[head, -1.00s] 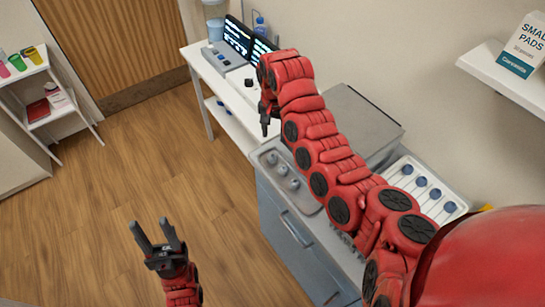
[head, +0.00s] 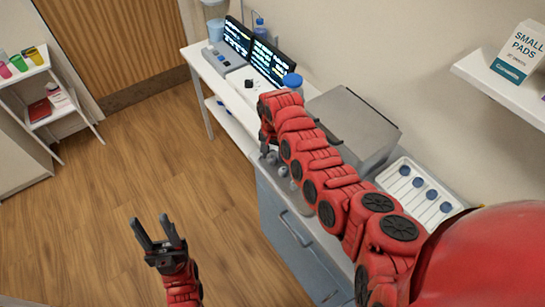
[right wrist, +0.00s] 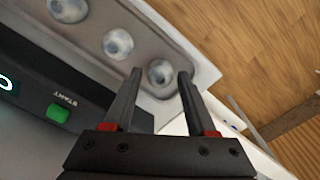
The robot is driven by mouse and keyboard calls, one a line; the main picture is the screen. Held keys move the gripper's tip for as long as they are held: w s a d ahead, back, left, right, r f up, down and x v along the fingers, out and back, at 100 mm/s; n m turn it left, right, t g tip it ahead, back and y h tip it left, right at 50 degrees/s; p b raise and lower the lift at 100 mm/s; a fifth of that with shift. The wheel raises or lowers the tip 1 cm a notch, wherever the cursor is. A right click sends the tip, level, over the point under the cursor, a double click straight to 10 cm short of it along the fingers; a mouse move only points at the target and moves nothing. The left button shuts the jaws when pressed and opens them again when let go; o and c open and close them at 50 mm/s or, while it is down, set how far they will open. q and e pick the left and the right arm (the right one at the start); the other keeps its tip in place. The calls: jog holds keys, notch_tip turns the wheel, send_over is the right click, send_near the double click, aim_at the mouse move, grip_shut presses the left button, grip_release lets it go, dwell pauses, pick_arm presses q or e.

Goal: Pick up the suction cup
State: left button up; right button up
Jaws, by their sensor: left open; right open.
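Three round grey suction cups sit in a row in a shallow grey tray (right wrist: 190,62). In the right wrist view they are the near cup (right wrist: 161,73), the middle cup (right wrist: 117,44) and the far cup (right wrist: 69,9). My right gripper (right wrist: 161,76) is open, its two fingertips appearing on either side of the near cup; I cannot tell whether they touch it. In the head view my right gripper (head: 265,147) is over the tray's far-left end, and my arm partly hides the cups (head: 283,171). My left gripper (head: 151,218) is open and empty over the floor.
A device with a green button (right wrist: 58,113) lies beside the tray. A grey box (head: 352,122) and a white tray with blue-topped items (head: 445,212) stand along the counter. Monitors (head: 271,62) stand behind. The wooden floor (head: 110,180) at left is clear.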

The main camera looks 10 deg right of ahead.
jog(key=shift+f, duration=0.15)
grip_shut()
jog(key=shift+r, duration=0.2)
dwell(0.3)
